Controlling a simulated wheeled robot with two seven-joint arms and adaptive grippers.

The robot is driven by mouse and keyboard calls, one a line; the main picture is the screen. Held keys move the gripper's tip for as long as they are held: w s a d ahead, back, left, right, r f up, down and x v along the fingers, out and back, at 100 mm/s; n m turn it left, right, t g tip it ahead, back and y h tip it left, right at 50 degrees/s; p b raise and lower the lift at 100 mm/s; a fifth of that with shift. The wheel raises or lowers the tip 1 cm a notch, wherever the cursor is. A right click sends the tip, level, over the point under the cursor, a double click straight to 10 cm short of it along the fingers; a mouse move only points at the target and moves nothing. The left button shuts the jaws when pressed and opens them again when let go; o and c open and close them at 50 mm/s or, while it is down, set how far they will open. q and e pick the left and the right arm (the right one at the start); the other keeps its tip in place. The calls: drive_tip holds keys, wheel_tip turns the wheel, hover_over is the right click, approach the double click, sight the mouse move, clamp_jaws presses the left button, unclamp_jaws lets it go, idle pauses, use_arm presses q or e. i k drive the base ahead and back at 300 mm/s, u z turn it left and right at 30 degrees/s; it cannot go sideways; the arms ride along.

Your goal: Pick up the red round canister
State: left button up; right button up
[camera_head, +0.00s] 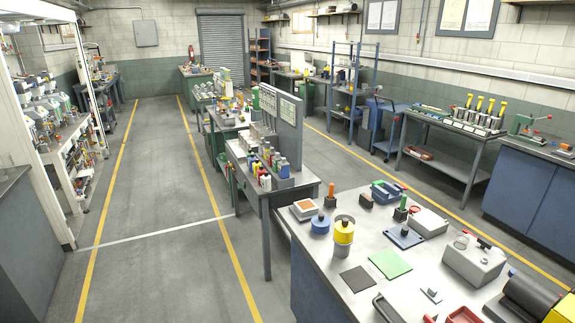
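No red round canister can be made out for certain. Several small bottles, some red and yellow (263,178), stand at the front of a bench in the middle of the room; they are too small to tell apart. A red upright cylinder (191,53) is far off beside the roller shutter and looks like a fire extinguisher. Neither of my grippers is in view.
The near workbench (318,262) at lower right holds a yellow cylinder (344,230), a green mat (390,263), a dark mat (357,279) and a grey box (474,260). White shelving (62,150) stands at left. The floor aisle (160,200) between yellow lines is clear.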

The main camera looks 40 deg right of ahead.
sight(260, 172)
drive_tip(key=z, duration=0.05)
drive_tip(key=i, duration=2.35)
drive_tip(key=z, duration=1.35)
